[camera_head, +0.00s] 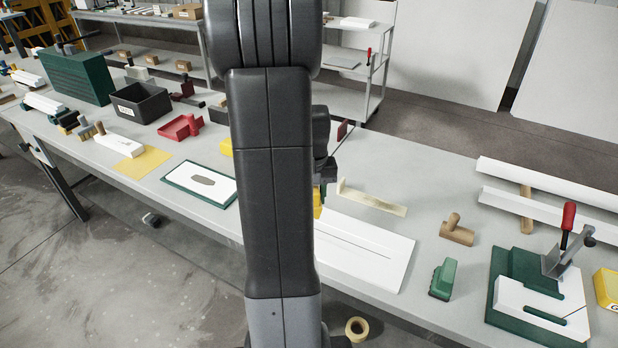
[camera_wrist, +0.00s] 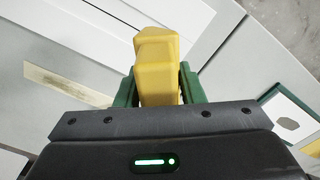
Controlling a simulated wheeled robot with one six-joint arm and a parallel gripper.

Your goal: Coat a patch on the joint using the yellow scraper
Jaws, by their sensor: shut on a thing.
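My gripper (camera_wrist: 157,88) is shut on the yellow scraper (camera_wrist: 157,58), with a green finger on each side of it in the wrist view. A sliver of yellow, likely the scraper, shows beside my arm in the head view (camera_head: 318,202). The scraper's working edge is hidden, so I cannot tell whether it touches anything. The white board (camera_head: 370,268) lies on the table with a thin joint line along it. My arm hides its left part. A pale tan strip (camera_head: 371,198) lies behind the board and also shows in the wrist view (camera_wrist: 68,85).
Left of my arm lies a green-edged white panel (camera_head: 172,181) with a grey oval patch. A red scoop-like tool (camera_head: 180,128) and a black bin (camera_head: 140,101) stand farther left. A green block tool (camera_head: 443,279) and a wooden tool (camera_head: 457,232) are right of the board.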

